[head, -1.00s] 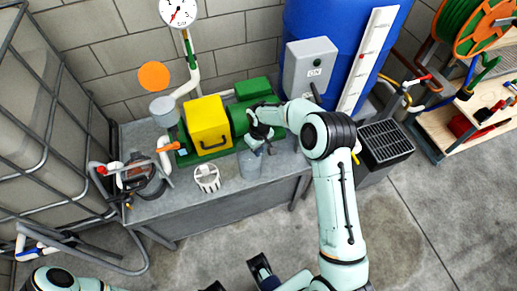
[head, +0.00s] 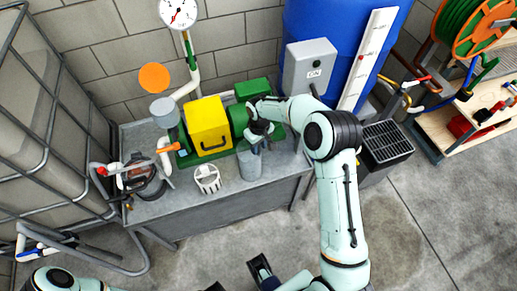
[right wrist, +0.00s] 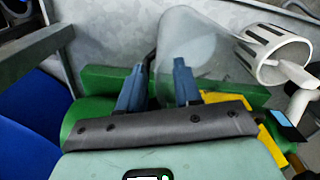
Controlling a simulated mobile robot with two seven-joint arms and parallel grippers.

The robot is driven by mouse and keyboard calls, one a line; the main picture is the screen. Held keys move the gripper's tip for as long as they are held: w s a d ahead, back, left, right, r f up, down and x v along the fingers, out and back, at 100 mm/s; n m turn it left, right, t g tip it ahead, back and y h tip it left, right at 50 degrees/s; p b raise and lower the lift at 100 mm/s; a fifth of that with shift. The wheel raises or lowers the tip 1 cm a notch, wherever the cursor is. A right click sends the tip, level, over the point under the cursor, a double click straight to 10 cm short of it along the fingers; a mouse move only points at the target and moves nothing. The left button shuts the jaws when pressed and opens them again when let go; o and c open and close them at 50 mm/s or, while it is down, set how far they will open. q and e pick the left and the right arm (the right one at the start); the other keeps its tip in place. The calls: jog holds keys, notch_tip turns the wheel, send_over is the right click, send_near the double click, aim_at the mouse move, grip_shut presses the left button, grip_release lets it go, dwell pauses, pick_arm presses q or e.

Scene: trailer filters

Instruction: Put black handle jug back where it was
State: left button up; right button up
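The clear grey jug (head: 249,166) stands upright at the front of the grey bench, in front of the green pump. In the right wrist view the see-through jug (right wrist: 198,42) is just beyond my fingers, and its black handle (right wrist: 149,62) shows near the left finger. My right gripper (head: 258,139) is above and behind the jug in the head view. In the right wrist view my right gripper (right wrist: 158,85) has its two blue-grey fingers apart, with a clear gap. Whether a finger touches the handle is unclear.
A white slotted basket (head: 207,180) stands left of the jug. The yellow box (head: 209,127) and green pump parts are behind it. A grey switch box (head: 309,68) and blue barrel (head: 345,30) rise at the back right. The bench's front edge (head: 235,208) is close.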

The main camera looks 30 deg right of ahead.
notch_tip(320, 180, up, 9)
jog(key=shift+s+p, duration=0.1)
jog(key=shift+p, duration=0.25)
dwell(0.4)
